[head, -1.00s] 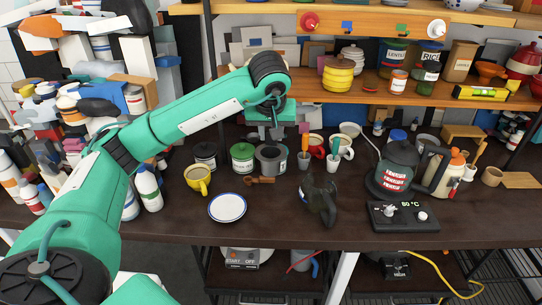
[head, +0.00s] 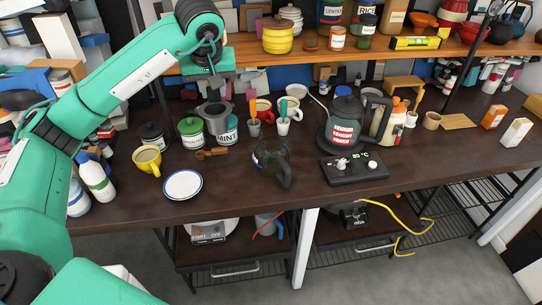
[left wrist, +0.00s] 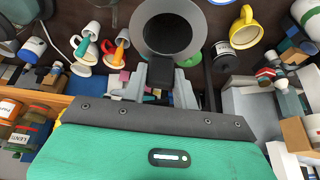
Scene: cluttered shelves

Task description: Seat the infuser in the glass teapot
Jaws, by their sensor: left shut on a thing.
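The infuser (head: 214,118) is a grey, hollow cup with a wide rim. The glass teapot (head: 268,163) is dark and see-through, with a black handle toward the front. It stands on the table to the right of and nearer than the infuser, apart from it. My right gripper is not in view.
A green tin (head: 191,133) and the MINT tin (head: 228,132) stand close by the infuser. A yellow cup (head: 148,160) and a white plate (head: 183,185) are at left. A shelf (head: 275,60) runs above.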

